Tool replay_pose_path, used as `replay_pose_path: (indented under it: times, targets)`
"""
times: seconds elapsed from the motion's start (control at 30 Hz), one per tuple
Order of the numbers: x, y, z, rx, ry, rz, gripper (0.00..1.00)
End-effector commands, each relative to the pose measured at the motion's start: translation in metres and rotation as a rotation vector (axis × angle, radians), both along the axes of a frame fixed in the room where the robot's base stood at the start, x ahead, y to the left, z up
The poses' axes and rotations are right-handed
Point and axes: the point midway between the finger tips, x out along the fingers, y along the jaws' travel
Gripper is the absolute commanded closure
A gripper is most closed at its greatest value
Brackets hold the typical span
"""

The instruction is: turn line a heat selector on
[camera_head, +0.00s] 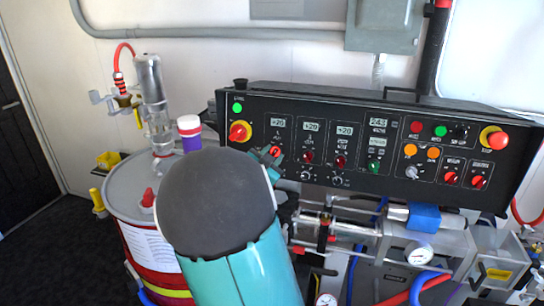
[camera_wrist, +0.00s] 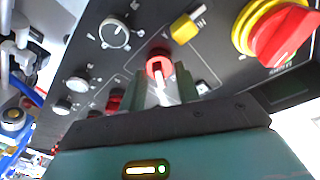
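The line A heat selector (camera_wrist: 160,65) is a red knob with a white pointer, straight ahead of my gripper in the wrist view. In the head view, a red knob (camera_head: 275,151) shows beside my gripper tip, under the leftmost display, partly hidden by my arm. My gripper (camera_wrist: 164,88) is at the panel, with its dark green fingers apart on either side of the selector. A gap shows between the fingers and the pointer, so it looks open. Whether a finger touches the knob is unclear. The black control panel (camera_head: 390,128) carries the selector.
A large red-on-yellow rotary switch (camera_wrist: 283,35) and a yellow indicator or knob (camera_wrist: 185,28) are close by. A round knob (camera_wrist: 115,33) and other red selectors (camera_wrist: 115,99) lie to the left. A drum (camera_head: 125,190) with a pump stands left of the panel; pipes and gauges (camera_head: 418,254) run below.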

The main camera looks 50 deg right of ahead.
Motion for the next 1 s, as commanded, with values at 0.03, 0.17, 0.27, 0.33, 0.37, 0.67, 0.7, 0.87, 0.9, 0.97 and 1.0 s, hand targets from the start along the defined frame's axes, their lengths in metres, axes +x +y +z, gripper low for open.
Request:
replay_pose_path:
  times: [0.03, 0.17, 0.27, 0.33, 0.37, 0.67, 0.7, 0.87, 0.9, 0.97, 1.0]
  targets:
    - [0.0, 0.0, 0.0, 0.0, 0.0, 0.0, 0.68]
    - [-0.002, 0.005, 0.0, 0.001, -0.001, 0.001, 0.68]
    - [-0.005, 0.016, 0.0, 0.002, -0.002, 0.002, 0.68]
    - [-0.01, 0.028, 0.0, 0.003, -0.002, 0.003, 0.68]
    - [-0.012, 0.034, 0.0, 0.003, -0.002, 0.004, 0.68]
    - [-0.036, 0.095, 0.0, 0.003, -0.002, 0.004, 0.68]
    - [-0.039, 0.102, 0.001, 0.001, -0.003, 0.004, 0.68]
    - [-0.047, 0.122, 0.0, 0.002, 0.0, 0.001, 0.68]
    - [-0.049, 0.125, 0.0, 0.001, -0.001, 0.001, 0.68]
    - [-0.05, 0.128, 0.0, 0.0, -0.001, 0.0, 0.68]
    - [-0.05, 0.129, 0.0, 0.0, 0.0, 0.001, 0.68]
